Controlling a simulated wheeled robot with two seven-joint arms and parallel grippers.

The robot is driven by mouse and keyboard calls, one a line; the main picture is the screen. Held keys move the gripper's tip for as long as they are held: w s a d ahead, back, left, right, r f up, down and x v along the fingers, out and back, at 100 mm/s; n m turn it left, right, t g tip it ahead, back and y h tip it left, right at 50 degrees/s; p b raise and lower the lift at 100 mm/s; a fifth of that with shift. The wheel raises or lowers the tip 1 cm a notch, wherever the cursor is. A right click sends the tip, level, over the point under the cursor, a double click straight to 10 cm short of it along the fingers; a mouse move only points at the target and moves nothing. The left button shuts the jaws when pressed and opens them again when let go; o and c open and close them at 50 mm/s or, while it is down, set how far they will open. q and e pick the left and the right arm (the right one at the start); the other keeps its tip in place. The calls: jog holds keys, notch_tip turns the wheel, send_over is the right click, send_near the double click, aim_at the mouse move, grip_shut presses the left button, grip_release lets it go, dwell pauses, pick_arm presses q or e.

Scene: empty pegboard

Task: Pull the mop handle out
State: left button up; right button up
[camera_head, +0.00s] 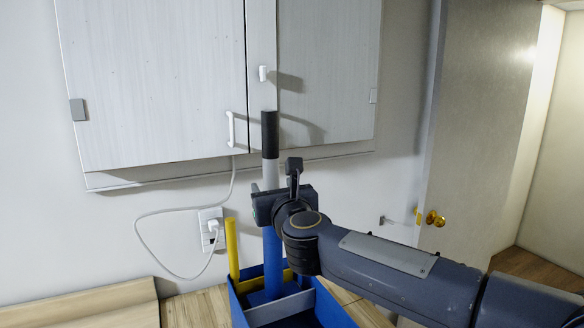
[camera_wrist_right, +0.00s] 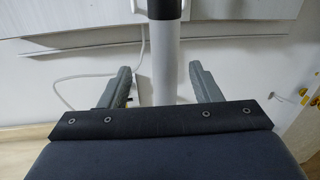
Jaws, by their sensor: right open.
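The mop handle (camera_head: 270,172) stands upright in a blue bin (camera_head: 238,308). It has a black top, a pale grey middle and a blue lower part. My right gripper (camera_head: 272,194) is at the pale middle, below the black grip, and its body hides part of the handle. In the right wrist view, the mop handle (camera_wrist_right: 166,68) shows between the two grey fingers of the open right gripper (camera_wrist_right: 163,84), with a gap on each side. How deep it lies between the fingers is hard to tell. My left gripper is not in view.
A yellow pole (camera_head: 232,250) stands in the bin, left of the mop handle. A wall cabinet (camera_head: 160,80) hangs behind. A white cord runs to a wall outlet (camera_head: 211,230). A door (camera_head: 475,120) stands at the right. A wooden board (camera_head: 85,305) is at lower left.

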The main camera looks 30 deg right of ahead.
aim_at(270, 174)
jog(key=shift+w+d+r+m+h, duration=0.2)
jog(key=shift+w+d+m+h, duration=0.15)
jog(key=shift+m, duration=0.15)
jog(key=shift+w+d, duration=0.15)
jog(key=shift+w, duration=0.1)
jog(key=shift+p+x, duration=0.8)
jog(key=shift+x, duration=2.55)
